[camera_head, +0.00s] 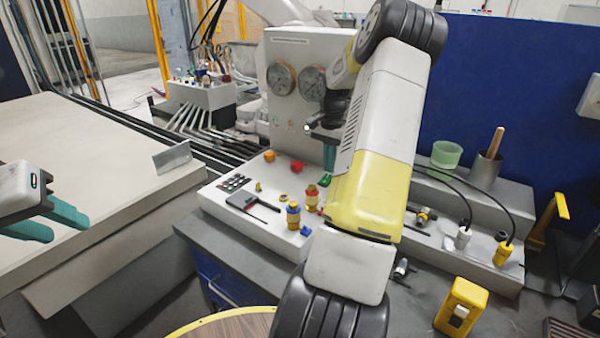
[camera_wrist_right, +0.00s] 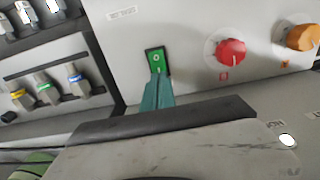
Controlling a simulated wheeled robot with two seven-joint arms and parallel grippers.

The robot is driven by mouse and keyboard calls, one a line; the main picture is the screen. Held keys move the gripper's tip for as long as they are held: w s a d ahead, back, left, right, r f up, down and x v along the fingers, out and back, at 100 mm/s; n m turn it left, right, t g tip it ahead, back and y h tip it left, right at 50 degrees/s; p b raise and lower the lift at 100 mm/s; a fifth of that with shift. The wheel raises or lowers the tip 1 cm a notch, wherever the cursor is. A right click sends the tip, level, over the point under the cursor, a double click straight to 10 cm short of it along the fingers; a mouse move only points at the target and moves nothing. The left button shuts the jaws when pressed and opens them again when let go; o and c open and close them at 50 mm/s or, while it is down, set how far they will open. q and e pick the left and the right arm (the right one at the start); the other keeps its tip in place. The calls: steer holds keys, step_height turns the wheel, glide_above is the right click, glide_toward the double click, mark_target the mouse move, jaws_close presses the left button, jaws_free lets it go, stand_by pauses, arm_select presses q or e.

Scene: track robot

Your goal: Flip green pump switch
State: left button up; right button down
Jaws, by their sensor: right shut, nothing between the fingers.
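The green switch (camera_wrist_right: 155,60) is a rocker in a black frame on the pale panel in the right wrist view. In the head view the switch (camera_head: 325,180) is a small green patch just below my right gripper (camera_head: 330,160), partly hidden by my arm. In the wrist view the teal fingertips of my right gripper (camera_wrist_right: 157,80) are shut and empty. They overlap the lower end of the switch; I cannot tell whether they touch it. My left gripper (camera_head: 68,228) hangs at the left edge, its teal fingers apart and empty.
A red knob (camera_wrist_right: 231,52) and an orange knob (camera_wrist_right: 303,36) sit right of the switch. Coloured connectors (camera_wrist_right: 43,88) are at the left of the wrist view. Yellow and blue fittings (camera_head: 293,215), a green cup (camera_head: 446,154) and two gauges (camera_head: 281,78) surround the work area.

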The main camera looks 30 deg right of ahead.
mark_target(328, 175)
steer(key=shift+f, duration=1.1)
stand_by(0.5)
steer(key=shift+r, duration=3.55)
